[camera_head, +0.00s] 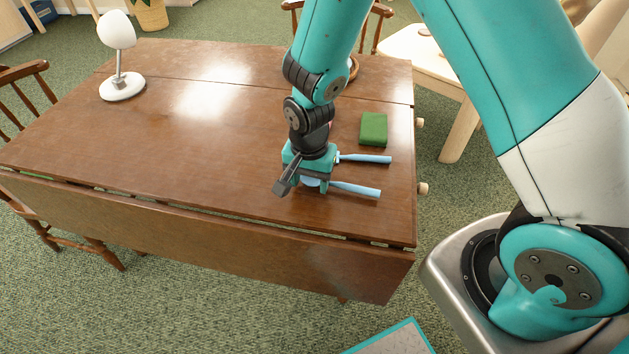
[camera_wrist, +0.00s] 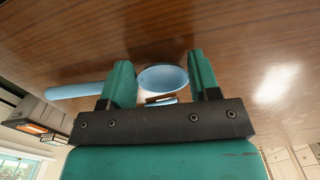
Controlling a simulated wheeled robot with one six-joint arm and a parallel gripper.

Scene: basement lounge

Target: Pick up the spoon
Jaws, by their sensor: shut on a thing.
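The light blue spoon shows in the wrist view, with its oval bowl (camera_wrist: 163,78) between the two teal fingers and a straight handle (camera_wrist: 75,91) running out to the left past one finger. My gripper (camera_wrist: 162,68) is shut on the spoon, low at the tabletop. In the head view my gripper (camera_head: 308,181) points down near the right end of the table, and the spoon's handle (camera_head: 356,189) sticks out to its right. A second light blue handle (camera_head: 365,158) lies farther back, its other end hidden behind my gripper. I cannot tell whether the spoon touches the table.
The brown wooden table (camera_head: 200,140) is mostly clear on its left. A green block (camera_head: 373,129) lies just behind the blue handles. A white lamp (camera_head: 120,60) stands at the back left. Wooden chairs (camera_head: 30,85) surround the table.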

